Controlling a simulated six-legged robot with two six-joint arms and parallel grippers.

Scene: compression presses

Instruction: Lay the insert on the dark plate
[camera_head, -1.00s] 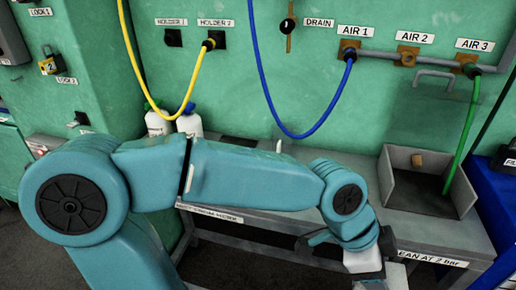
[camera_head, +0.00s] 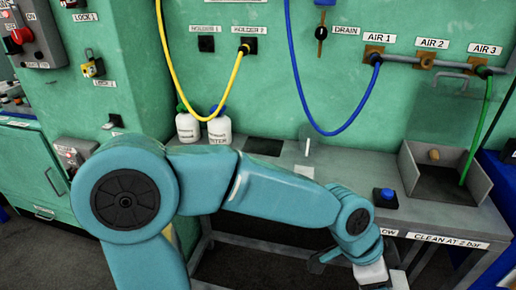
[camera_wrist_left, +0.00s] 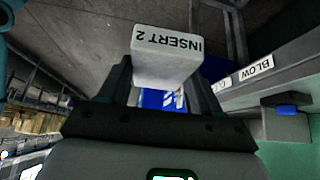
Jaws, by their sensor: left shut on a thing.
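The insert (camera_wrist_left: 166,55) is a pale block marked INSERT 2, seen in the left wrist view. My left gripper (camera_wrist_left: 163,88) is shut on it, one dark finger on each side. In the head view the pale insert (camera_head: 371,273) shows at the bottom, at the end of my left arm, in front of the bench. A dark flat square (camera_head: 263,146), which looks like the dark plate, lies on the bench top near the wall. It is up and left of my left gripper (camera_head: 357,258), and the insert is well apart from it. My right gripper is not in view.
Two white bottles (camera_head: 188,127) (camera_head: 220,130) stand left of the dark square. A small clear upright piece (camera_head: 308,146) stands to its right. A blue button (camera_head: 385,197) and an open grey box (camera_head: 444,187) with a green hose are farther right. Yellow and blue hoses hang above the bench.

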